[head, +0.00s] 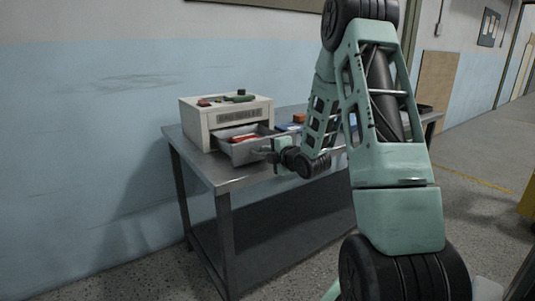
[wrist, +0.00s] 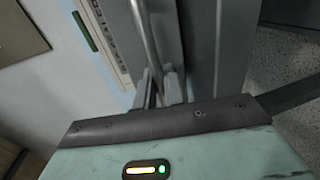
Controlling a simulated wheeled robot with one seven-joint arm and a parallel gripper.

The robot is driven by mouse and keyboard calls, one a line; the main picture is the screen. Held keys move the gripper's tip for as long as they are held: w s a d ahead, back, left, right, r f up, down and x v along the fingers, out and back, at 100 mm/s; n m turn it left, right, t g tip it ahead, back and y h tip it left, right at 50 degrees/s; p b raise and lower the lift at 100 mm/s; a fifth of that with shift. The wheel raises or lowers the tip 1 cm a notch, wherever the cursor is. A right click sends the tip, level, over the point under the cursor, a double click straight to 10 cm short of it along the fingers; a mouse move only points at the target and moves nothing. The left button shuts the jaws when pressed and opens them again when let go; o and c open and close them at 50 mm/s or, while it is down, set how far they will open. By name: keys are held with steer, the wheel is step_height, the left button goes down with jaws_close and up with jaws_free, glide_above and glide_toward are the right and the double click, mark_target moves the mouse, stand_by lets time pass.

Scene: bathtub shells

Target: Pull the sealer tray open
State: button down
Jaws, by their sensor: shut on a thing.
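The sealer (head: 227,119) is a beige box at the back left of the metal table in the head view. Its grey tray (head: 236,154) is out from the front, with its inside showing and red items (head: 243,137) in it. My gripper (head: 268,151) is at the tray's front. In the wrist view, my gripper's fingers (wrist: 165,88) are shut on the tray's bar handle (wrist: 146,40). The sealer's front panel (wrist: 103,40) runs along the left there. The exact contact of the fingertips is partly hidden.
Small tools, one with a green handle (head: 240,98), lie on top of the sealer. Blue and orange items (head: 298,118) are on the table (head: 226,181) behind my arm. A wall stands close behind the table. The floor in front looks clear.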

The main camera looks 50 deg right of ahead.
steer(key=c, duration=1.8)
jaws_free()
steer(key=shift+c, duration=0.2)
steer(key=b+v, duration=1.4)
steer(key=v, duration=0.3)
steer(key=shift+s, duration=0.2)
steer(key=shift+w, duration=0.1)
